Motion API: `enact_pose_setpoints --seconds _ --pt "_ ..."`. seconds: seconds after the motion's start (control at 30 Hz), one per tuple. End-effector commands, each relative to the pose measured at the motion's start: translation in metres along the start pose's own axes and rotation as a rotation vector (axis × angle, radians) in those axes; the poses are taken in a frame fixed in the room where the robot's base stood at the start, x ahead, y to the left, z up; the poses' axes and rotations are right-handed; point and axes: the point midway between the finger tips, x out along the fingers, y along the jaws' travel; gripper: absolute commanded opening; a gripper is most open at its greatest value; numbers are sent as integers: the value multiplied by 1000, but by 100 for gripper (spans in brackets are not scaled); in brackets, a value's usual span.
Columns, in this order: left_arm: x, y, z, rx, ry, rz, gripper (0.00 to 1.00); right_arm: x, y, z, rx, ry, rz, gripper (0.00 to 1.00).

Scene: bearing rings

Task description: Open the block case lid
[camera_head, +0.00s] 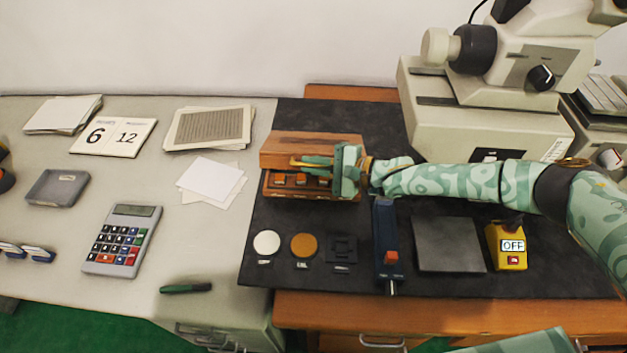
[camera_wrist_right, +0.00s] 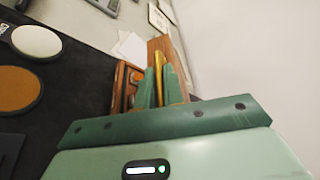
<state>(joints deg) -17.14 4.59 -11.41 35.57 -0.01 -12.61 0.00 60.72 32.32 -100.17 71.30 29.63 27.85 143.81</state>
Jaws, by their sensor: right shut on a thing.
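The wooden block case (camera_head: 268,187) sits on the black mat, with several small blocks showing along its open front. Its lid (camera_head: 290,142) is raised at the back, over the blocks. My right gripper (camera_head: 305,163) reaches in from the right, its fingers at the lid's front edge. It is shut on the lid, around a brass-coloured part. In the right wrist view the green fingers (camera_wrist_right: 160,87) close at the brass strip (camera_wrist_right: 158,66); the wooden case (camera_wrist_right: 125,82) shows beside them. My left gripper is out of view.
A microscope (camera_head: 490,110) stands behind my right arm. Papers (camera_head: 212,180) lie left.

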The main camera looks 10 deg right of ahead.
Motion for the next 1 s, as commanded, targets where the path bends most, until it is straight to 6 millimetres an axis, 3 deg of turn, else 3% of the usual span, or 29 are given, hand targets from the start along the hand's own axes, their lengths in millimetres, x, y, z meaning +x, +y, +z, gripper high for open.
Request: enact_pose_setpoints --seconds 0.1,0.4,0.43,0.5,0.8,1.0 --pt "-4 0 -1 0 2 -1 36 0 -11 0 -8 1 4 0" --pt "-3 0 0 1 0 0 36 0 -10 -1 -6 1 5 0" --pt "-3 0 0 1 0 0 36 0 -10 -1 -7 1 6 16" --pt "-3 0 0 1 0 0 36 0 -10 -1 -6 1 5 33" --pt "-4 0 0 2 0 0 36 -2 -11 -1 -3 1 4 33" --pt "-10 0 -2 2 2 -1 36 -33 -12 -1 -3 3 4 33"
